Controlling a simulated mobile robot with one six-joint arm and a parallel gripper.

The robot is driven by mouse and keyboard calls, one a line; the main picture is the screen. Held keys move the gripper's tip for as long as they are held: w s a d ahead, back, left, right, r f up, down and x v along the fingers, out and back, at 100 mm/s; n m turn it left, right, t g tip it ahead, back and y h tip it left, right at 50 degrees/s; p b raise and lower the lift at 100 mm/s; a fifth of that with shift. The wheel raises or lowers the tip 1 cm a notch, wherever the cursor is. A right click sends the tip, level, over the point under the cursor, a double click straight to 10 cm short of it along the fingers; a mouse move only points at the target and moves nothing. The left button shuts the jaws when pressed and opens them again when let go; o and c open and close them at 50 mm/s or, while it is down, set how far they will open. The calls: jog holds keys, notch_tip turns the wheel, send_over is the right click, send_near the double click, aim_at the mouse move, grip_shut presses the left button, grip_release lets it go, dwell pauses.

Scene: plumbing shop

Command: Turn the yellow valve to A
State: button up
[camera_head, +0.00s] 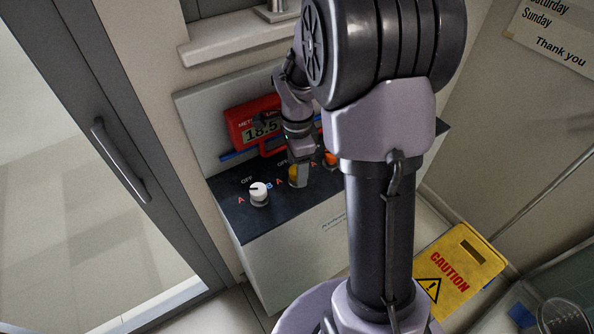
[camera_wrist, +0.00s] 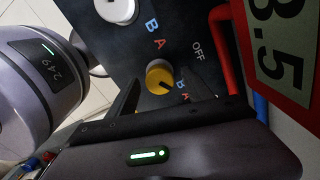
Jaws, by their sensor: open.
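The yellow valve (camera_wrist: 159,76) is a round knob on the dark panel top. A dark mark on its face points to the lower right in the wrist view, toward the blue B. Its red A (camera_wrist: 160,43) is above it there. In the head view the yellow valve (camera_head: 293,176) is partly hidden by my gripper (camera_head: 300,174). My gripper is open, with its fingers pointing down at the valve. The wrist view shows the knob between the dark fingers; whether they touch it I cannot tell.
A white knob (camera_head: 259,191) stands left of the yellow valve and an orange knob (camera_head: 330,159) right of it. A red meter (camera_head: 258,122) stands behind them. A yellow caution sign (camera_head: 459,266) is at the right; a door handle (camera_head: 118,160) is at the left.

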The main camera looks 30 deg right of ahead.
jog(key=shift+f, duration=0.1)
grip_shut()
jog(key=shift+n, duration=0.3)
jog(key=n+p, duration=0.2)
jog(key=n, duration=0.2)
jog(key=shift+n, duration=0.4)
jog(key=n+p, duration=0.2)
jog(key=n, duration=0.4)
jog(key=shift+p, duration=0.35)
jog(key=n+p, duration=0.2)
jog(key=n, duration=0.4)
jog(key=shift+n, duration=0.4)
jog(key=n+p, duration=0.2)
jog(key=n, duration=0.3)
jog(key=shift+n, duration=0.3)
